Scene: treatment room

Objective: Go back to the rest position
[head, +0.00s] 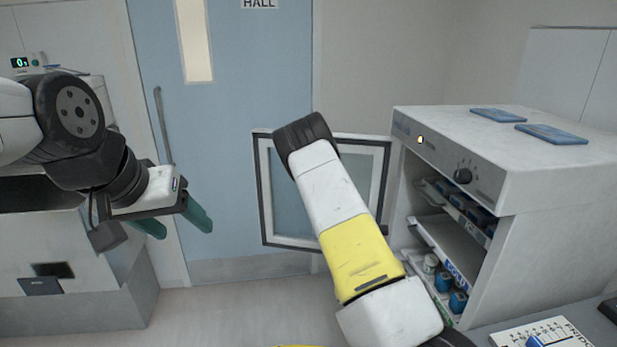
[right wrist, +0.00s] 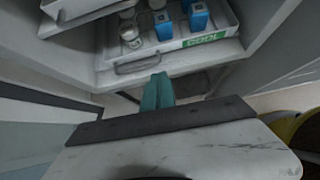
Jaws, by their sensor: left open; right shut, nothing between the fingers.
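My left gripper (head: 180,222) hangs in the air at the left of the head view, in front of the blue door. Its two green fingers are apart with nothing between them. My right arm reaches forward through the middle of the head view, and its gripper is hidden there. In the right wrist view my right gripper (right wrist: 158,90) has its green fingers together and holds nothing. The fingertips are close to the front of a white tray (right wrist: 160,62) with a handle and a green label; I cannot tell whether they touch it.
A white cabinet (head: 560,185) stands open at the right, with shelves of vials and blue boxes. Its glazed door (head: 278,215) is swung open beside my right arm. Two blue pads (head: 550,134) lie on top. A blue room door (head: 245,100) is behind. A white card (head: 510,339) lies front right.

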